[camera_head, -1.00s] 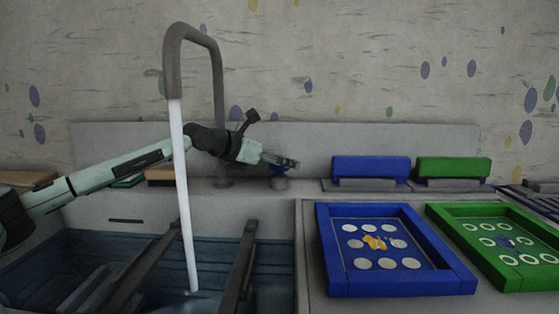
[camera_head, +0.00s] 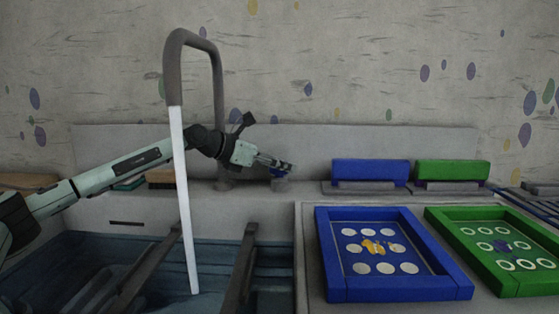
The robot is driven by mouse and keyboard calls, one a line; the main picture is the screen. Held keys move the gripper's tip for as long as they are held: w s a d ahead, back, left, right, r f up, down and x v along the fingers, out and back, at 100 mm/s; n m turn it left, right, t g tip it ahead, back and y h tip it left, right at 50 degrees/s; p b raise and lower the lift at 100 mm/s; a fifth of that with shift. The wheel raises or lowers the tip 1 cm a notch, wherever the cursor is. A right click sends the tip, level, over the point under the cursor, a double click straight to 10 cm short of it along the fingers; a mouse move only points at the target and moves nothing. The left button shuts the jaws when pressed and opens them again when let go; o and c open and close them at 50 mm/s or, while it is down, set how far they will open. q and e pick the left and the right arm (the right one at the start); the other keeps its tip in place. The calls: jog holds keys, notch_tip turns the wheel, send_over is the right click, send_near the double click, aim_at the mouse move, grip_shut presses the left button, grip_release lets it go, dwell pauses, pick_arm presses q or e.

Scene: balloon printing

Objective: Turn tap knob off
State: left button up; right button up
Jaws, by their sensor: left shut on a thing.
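The tap knob (camera_head: 279,173) is a small blue knob on a grey base, on the ledge behind the sink, right of the tap. The grey tap (camera_head: 219,100) arches over the sink, and a white stream of water (camera_head: 182,200) runs from its spout. My left gripper (camera_head: 284,166) reaches in from the left behind the stream. Its fingers are at the knob and shut on it, covering part of it. My right gripper is not in view.
The dark sink (camera_head: 270,270) has two bars across it. On the counter to the right are a blue frame (camera_head: 330,281) and a green frame (camera_head: 508,280). A blue block (camera_head: 371,171) and a green block (camera_head: 452,171) stand behind them. A brush (camera_head: 160,178) lies on the ledge.

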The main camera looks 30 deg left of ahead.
pick_arm(q)
jog(key=shift+f+m+h, duration=0.15)
jog(key=shift+m+h, duration=0.15)
jog(key=shift+h, duration=0.1)
jog(key=shift+m+g+h, duration=0.7)
jog(key=shift+m+h, duration=0.4)
jog(key=o, duration=1.2)
jog(key=shift+r, duration=0.2)
notch_tip(320, 180, up, 10)
jog(key=shift+f, duration=0.1)
jog(key=shift+b, duration=0.3)
